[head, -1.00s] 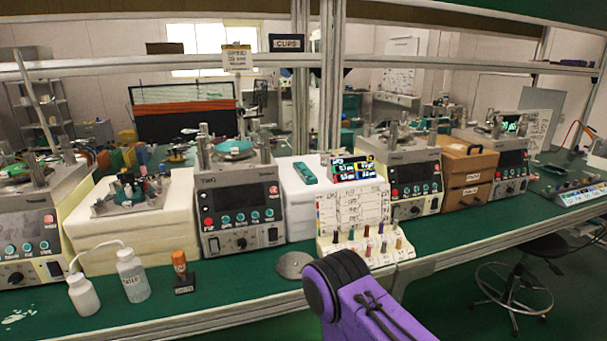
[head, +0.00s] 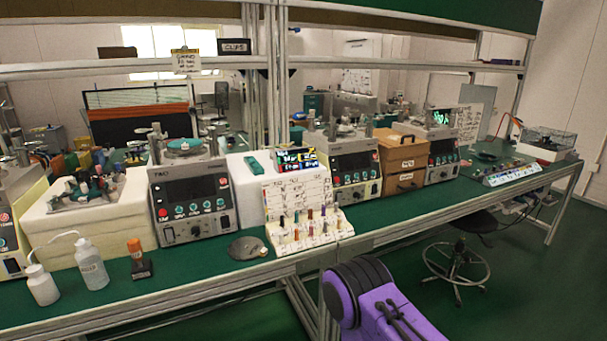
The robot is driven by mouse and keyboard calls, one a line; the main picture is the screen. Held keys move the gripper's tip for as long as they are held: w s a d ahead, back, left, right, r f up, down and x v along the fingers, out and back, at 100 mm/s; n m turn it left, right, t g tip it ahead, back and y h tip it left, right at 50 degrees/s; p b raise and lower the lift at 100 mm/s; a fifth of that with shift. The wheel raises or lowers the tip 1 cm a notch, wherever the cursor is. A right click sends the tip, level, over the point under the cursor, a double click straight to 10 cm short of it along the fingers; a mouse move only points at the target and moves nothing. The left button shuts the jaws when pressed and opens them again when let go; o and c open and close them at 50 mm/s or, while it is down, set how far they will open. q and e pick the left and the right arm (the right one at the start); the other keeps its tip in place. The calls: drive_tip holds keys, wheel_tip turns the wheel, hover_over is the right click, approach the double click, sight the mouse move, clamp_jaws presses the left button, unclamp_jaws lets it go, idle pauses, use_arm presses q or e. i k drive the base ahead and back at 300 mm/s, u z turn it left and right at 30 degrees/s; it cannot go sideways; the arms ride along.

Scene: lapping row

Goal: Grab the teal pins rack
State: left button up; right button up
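A white stepped rack (head: 318,240) with several coloured pins and a card of labelled squares behind it stands at the bench's front edge, right of centre. A second, pale rack (head: 512,178) with several small coloured pins lies farther right along the bench. I cannot tell from here which rack has teal pins. A small teal block (head: 253,165) lies on a white box. A purple and black link of my own arm shows at the bottom centre. Neither gripper is in view.
Machines with grey fronts (head: 190,205) line the green bench (head: 205,268). Two bottles (head: 91,265) and an orange-capped item (head: 136,255) stand at left. A wooden drawer box (head: 403,165) sits between machines. A stool (head: 457,262) stands on open floor at right.

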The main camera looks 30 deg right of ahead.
sight(257, 169)
drive_tip(key=z, duration=0.25)
drive_tip(key=k, duration=0.7)
drive_tip(key=z, duration=1.4)
drive_tip(key=i, duration=1.9)
drive_tip(key=u, duration=0.45)
